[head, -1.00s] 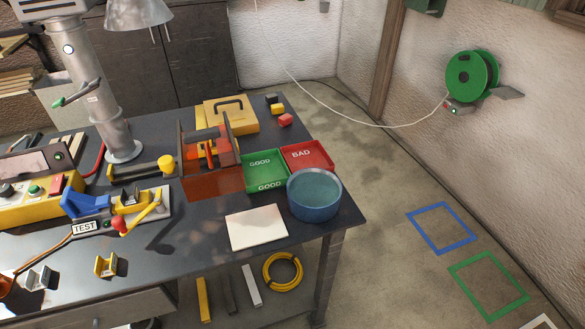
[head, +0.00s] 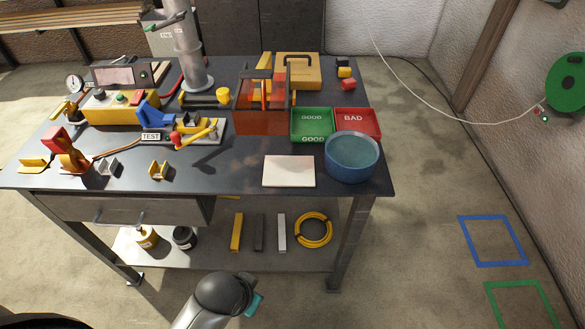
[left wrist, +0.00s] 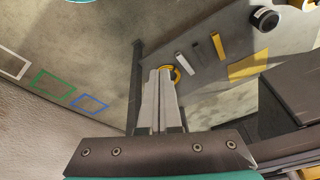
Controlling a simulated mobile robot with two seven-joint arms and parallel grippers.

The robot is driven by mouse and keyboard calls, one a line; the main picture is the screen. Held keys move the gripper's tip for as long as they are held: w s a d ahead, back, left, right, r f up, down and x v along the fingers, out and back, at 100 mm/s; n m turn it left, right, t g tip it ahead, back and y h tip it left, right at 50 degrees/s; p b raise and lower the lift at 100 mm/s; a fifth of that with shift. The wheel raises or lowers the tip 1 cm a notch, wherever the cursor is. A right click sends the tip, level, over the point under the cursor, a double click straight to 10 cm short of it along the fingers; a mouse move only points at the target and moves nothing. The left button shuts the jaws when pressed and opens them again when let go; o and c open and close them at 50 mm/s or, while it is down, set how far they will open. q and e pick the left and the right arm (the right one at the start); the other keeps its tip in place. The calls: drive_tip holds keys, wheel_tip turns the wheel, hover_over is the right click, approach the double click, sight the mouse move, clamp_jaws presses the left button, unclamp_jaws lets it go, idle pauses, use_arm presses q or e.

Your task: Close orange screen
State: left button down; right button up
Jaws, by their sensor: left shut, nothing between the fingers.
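The orange screen (head: 258,123) is a see-through orange panel low at the front of a station on the table, with dark uprights rising above it. Orange and red parts show behind and above it. My left gripper (left wrist: 163,72) is shut and empty in the left wrist view, with the lower shelf and yellow coil beyond its tips. In the head view, a dark rounded arm part of mine with a teal piece shows at the bottom, below and in front of the table, well away from the screen. No fingertips show there. My right gripper is not in view.
Right of the screen are the green GOOD tray (head: 294,126), red BAD tray (head: 375,122) and blue round tub (head: 352,165). A yellow case (head: 305,70) stands behind. A TEST fixture (head: 208,138) is to the left. A white sheet (head: 289,171) lies in front.

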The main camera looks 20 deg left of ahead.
use_arm(q)
drive_tip(key=w+r+m+t, duration=0.3)
drive_tip(key=w+r+t, duration=0.1)
drive_tip(key=w+r, duration=0.2)
drive_tip(key=w+r+m+t, duration=0.4)
drive_tip(key=w+r, duration=0.2)
drive_tip(key=w, duration=0.2)
drive_tip(key=w+a+r+m+t+y, duration=0.1)
drive_tip(key=w+r+m+t, duration=0.2)
drive_tip(key=w, duration=0.5)
wheel_tip(320, 180, up, 3)
drive_tip(key=shift+f+m+t, duration=0.1)
drive_tip(key=shift+m+t, duration=0.3)
drive_tip(key=shift+m, duration=0.2)
drive_tip(key=w+d+r+m+t+h+b, duration=0.1)
drive_tip(key=w+d+r+m, duration=0.15)
drive_tip(key=w, duration=0.45)
drive_tip(key=w+d+r+m+t+h+b, duration=0.1)
drive_tip(key=w+m+t, duration=0.15)
drive_tip(key=w, duration=0.35)
drive_tip(key=a, duration=0.1)
drive_tip(key=s+a+p, duration=0.1)
drive_tip(key=a, duration=0.1)
drive_tip(key=shift+s+a+f+g, duration=0.1)
drive_tip(key=shift+a+f+g, duration=0.05)
drive_tip(key=shift+a+g, duration=0.2)
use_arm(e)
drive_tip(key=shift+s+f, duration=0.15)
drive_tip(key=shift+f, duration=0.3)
